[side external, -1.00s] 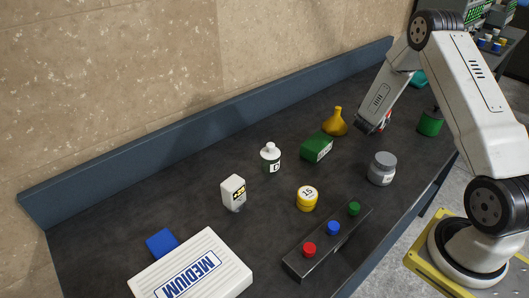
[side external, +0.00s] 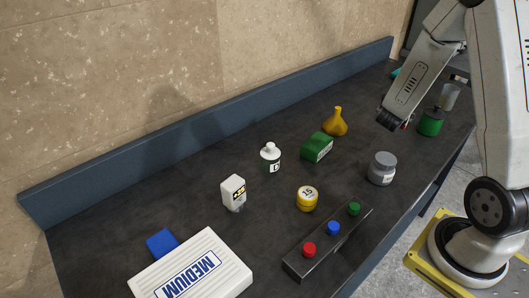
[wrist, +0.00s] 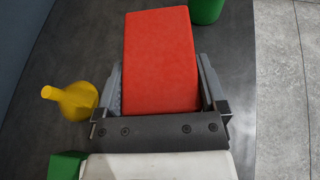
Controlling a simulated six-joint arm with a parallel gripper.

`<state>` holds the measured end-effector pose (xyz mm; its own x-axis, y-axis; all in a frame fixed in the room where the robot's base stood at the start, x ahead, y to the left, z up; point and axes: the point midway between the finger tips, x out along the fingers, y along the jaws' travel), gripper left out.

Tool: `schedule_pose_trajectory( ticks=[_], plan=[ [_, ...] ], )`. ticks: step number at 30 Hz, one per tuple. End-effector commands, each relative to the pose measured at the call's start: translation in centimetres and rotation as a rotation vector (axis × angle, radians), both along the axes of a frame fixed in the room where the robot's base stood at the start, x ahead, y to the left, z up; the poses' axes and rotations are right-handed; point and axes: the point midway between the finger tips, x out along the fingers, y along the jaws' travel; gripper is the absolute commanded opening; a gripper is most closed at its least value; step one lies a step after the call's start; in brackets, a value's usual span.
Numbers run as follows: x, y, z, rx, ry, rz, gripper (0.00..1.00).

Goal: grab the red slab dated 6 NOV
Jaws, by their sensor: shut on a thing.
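A plain red slab (wrist: 160,60) lies between the two fingers of my gripper (wrist: 159,84) in the wrist view, filling the gap. My gripper is shut on it, with a finger along each side. No date shows on the face I see, so I cannot read whether it says 6 NOV. In the side external view my gripper (side external: 391,121) is at the right, over the bench between the yellow flask and the green can. The slab is mostly hidden there by the arm.
A yellow flask (side external: 336,124), green box (side external: 317,148), grey jar (side external: 382,168) and green can (side external: 430,124) stand near my gripper. A button panel (side external: 327,240), yellow tin (side external: 307,198) and white MEDIUM box (side external: 192,270) are nearer the camera.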

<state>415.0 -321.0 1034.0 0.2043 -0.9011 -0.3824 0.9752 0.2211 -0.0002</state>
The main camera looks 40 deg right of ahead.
Motion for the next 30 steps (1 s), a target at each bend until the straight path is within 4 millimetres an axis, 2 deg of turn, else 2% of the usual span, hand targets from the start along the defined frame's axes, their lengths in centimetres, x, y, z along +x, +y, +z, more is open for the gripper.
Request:
schedule_pose_trajectory(
  ticks=[6,11,30],
  plan=[
    [-1.5,1.2,0.9,-0.002,-0.002,0.001,0.06],
    [-1.9,1.5,1.2,-0.002,-0.002,0.001,0.06],
    [-2.0,1.6,1.2,-0.002,-0.002,0.001,0.06]
  ],
)
